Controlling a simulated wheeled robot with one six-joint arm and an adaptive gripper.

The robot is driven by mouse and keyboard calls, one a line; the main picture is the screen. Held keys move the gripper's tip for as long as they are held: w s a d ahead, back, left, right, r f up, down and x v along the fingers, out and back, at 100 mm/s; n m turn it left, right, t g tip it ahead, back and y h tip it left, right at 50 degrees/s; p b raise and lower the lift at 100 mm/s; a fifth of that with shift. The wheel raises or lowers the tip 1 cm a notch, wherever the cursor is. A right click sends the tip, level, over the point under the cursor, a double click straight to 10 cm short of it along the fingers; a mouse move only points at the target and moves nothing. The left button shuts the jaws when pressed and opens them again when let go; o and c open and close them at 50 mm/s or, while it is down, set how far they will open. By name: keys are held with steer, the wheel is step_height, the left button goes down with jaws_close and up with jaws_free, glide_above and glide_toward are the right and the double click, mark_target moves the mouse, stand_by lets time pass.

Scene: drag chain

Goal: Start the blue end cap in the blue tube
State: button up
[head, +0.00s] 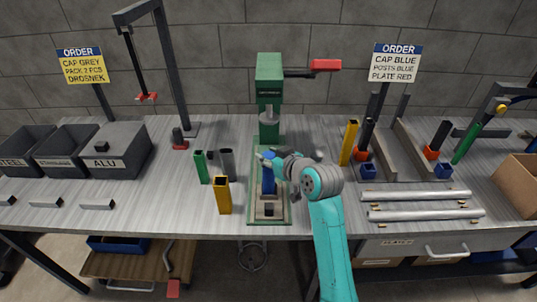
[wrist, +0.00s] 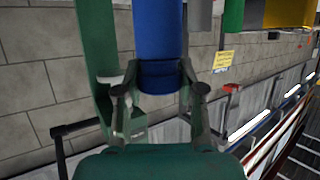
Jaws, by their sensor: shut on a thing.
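A blue tube (head: 268,185) stands upright on the green press base (head: 283,216), below the press head (head: 269,118). My gripper (head: 270,158) is at the tube's top end, coming in from the right. In the wrist view my gripper (wrist: 158,85) is shut on a short blue piece, the blue end cap (wrist: 160,78). The blue tube (wrist: 157,28) runs on from the cap, in line with it as far as I can see. A dark edge shows between them. I cannot tell how far the cap is in the tube. The fingers hide its sides.
A green tube (head: 201,167), a grey tube (head: 227,162) and a yellow tube (head: 222,196) stand left of the press. Another yellow tube (head: 348,143) stands on the right. Two silver bars (head: 425,214) lie at right. Dark bins (head: 122,150) line the left.

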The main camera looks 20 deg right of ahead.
steer(key=o, duration=0.9)
steer(key=shift+f, duration=0.1)
steer(key=v, duration=1.2)
